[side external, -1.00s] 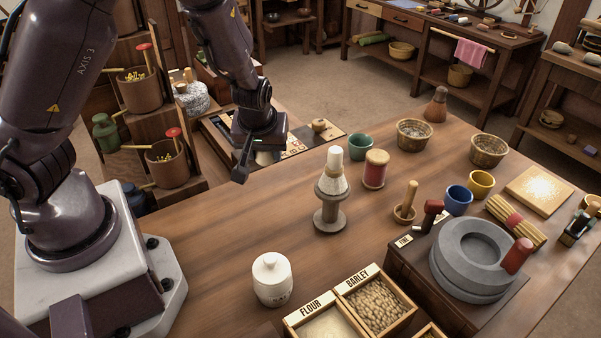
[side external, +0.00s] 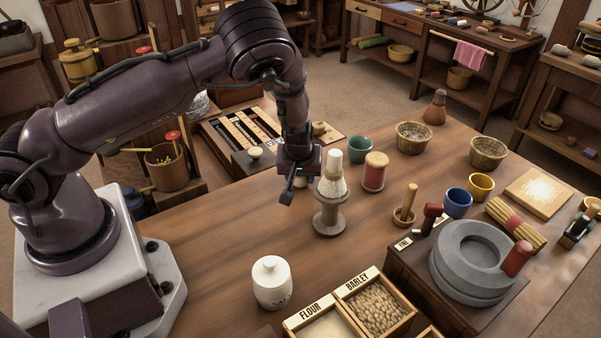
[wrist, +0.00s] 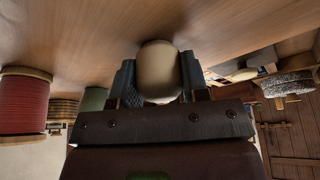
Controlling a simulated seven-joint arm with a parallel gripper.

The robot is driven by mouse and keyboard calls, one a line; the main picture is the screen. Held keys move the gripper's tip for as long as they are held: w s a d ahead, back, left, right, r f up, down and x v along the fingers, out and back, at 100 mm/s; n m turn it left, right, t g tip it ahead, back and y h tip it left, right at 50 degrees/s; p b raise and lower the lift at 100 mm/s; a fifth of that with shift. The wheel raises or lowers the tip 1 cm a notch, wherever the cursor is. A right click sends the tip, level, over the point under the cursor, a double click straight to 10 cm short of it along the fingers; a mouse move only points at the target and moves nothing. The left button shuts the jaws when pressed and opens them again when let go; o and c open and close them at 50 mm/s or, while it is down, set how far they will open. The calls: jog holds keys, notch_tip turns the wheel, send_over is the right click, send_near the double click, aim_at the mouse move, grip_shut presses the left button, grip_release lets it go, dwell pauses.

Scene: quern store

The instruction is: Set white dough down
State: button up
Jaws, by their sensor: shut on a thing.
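The white dough (wrist: 159,72) is a smooth, pale, rounded lump between the two jaws of my gripper (wrist: 158,84) in the wrist view. My gripper is shut on it, one jaw at each side. A dark shadow lies on the wood by the dough in the wrist view. I cannot tell whether the dough touches the table.
A pale whisk on a grey stand (side external: 330,215) is close on the right of my gripper. A white lidded jar (side external: 271,283) stands nearer. The table between jar and stand is bare.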

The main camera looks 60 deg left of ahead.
jog(key=o, duration=0.9)
jog(key=shift+f, duration=0.1)
jog(key=shift+o, duration=0.2)
jog(key=s+d+r+m+h, duration=0.1)
jog(key=s+d+r+h, duration=0.2)
jog(key=r, duration=0.5)
jog(key=s+d+r+m+h, duration=0.1)
jog(key=s+d+r+m, duration=0.15)
jog(key=s+r, duration=0.4)
jog(key=s+d+r+m+h, duration=0.15)
jog(key=d+r, duration=0.25)
jog(key=r, duration=0.6)
jog(key=s+a+r+m+t+y, duration=0.1)
jog(key=s+r+m, duration=0.4)
jog(key=s+r, duration=0.5)
jog(key=s+t+y, duration=0.1)
jog(key=s+t, duration=0.1)
jog(key=s, duration=0.1)
jog(key=shift+s+m, duration=0.2)
jog(key=shift+m, duration=0.1)
